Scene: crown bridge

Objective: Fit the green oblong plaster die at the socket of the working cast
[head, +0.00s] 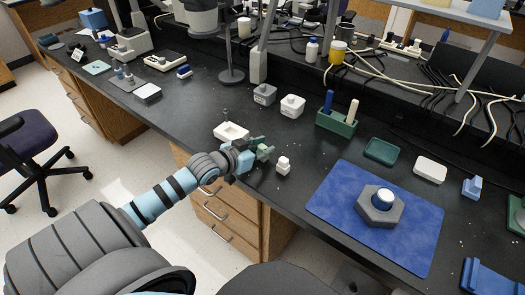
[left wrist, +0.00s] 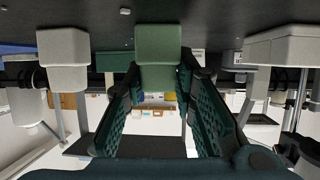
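My left gripper (head: 264,152) is low over the near edge of the black bench, between a white tray and a small stepped white block. In the left wrist view its fingers (left wrist: 159,80) close on both sides of a green oblong block, the green plaster die (left wrist: 158,44). The die also shows as a small green shape at the fingertips in the head view (head: 266,149). A grey hexagonal block (head: 380,212) with a round white and blue top sits on the blue mat; it may be the working cast, but I cannot make out its socket. My right gripper is not in view.
The white tray (head: 231,131) and the stepped white block (head: 283,166) stand close to the gripper. The blue mat (head: 335,198) lies right of them. Behind are a green holder (head: 336,124) with upright sticks, grey and white boxes, a green dish (head: 382,151) and a white dish (head: 430,169).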

